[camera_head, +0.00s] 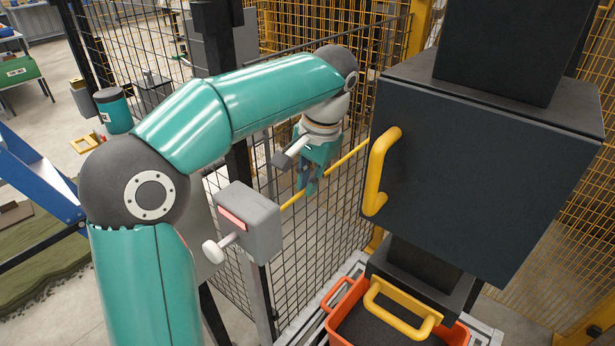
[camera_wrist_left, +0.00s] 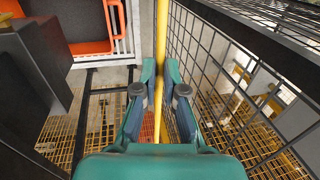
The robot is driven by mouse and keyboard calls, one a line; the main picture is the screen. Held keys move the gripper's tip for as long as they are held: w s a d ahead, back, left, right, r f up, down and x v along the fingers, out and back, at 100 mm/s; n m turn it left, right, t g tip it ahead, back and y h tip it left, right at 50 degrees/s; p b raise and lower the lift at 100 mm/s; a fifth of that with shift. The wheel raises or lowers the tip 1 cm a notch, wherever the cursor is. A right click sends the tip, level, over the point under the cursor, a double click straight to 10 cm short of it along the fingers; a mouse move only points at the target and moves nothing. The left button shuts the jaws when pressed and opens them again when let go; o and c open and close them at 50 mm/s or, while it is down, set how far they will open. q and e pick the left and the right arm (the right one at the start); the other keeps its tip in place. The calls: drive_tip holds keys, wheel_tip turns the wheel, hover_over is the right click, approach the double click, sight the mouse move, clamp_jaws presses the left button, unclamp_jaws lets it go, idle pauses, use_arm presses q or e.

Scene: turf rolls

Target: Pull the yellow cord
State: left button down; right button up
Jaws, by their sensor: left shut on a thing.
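The yellow cord (camera_head: 346,159) runs taut and slanting in front of a wire mesh fence, from a grey box (camera_head: 250,222) at its lower left up to the right, where it passes out of sight. My left gripper (camera_head: 309,184) is on the cord, right of the grey box, with its fingers pointing down. In the left wrist view the cord (camera_wrist_left: 161,35) passes between the two fingertips (camera_wrist_left: 160,84), and the fingers are shut on it. My right gripper is not in view.
The black mesh fence (camera_head: 290,240) stands close behind the cord and gripper. The grey box has a red panel and a white knob (camera_head: 213,251) facing left. A teal container (camera_head: 113,110) is farther back at the left. Open floor shows at the far left.

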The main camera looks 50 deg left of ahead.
use_arm(q)
drive_tip(key=c, duration=1.2)
unclamp_jaws()
drive_tip(key=shift+c, duration=0.2)
wheel_tip(320, 180, up, 12)
drive_tip(key=d, duration=0.2)
drive_tip(key=shift+w+d+f, duration=0.15)
drive_tip(key=shift+d+f, duration=0.05)
drive_tip(key=shift+f, duration=0.05)
